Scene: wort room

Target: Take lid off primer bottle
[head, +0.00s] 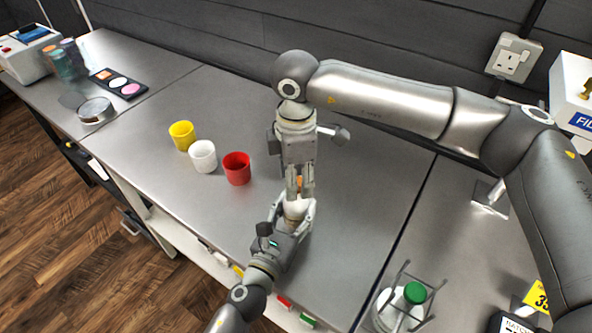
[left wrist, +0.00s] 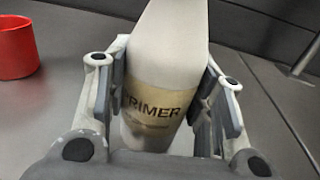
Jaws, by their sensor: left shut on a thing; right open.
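The primer bottle (left wrist: 165,75) is white with a tan label reading "PRIMER". In the left wrist view it stands between the fingers of my left gripper (left wrist: 165,100), which is shut on it. In the head view the bottle (head: 297,210) is mostly covered by my left gripper (head: 296,214). My right gripper (head: 300,188) points down right above the bottle, open, with its fingers on either side of the bottle's top. A small orange patch (head: 299,181), maybe the lid, shows between those fingers. Whether they touch it cannot be told.
Yellow (head: 182,136), white (head: 203,157) and red (head: 237,169) cups stand left of the grippers. A wire rack (head: 428,288) with a green-capped bottle (head: 414,293) is at the lower right. The bench's middle (head: 350,240) is bare. A dark wall with a socket (head: 513,57) is behind.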

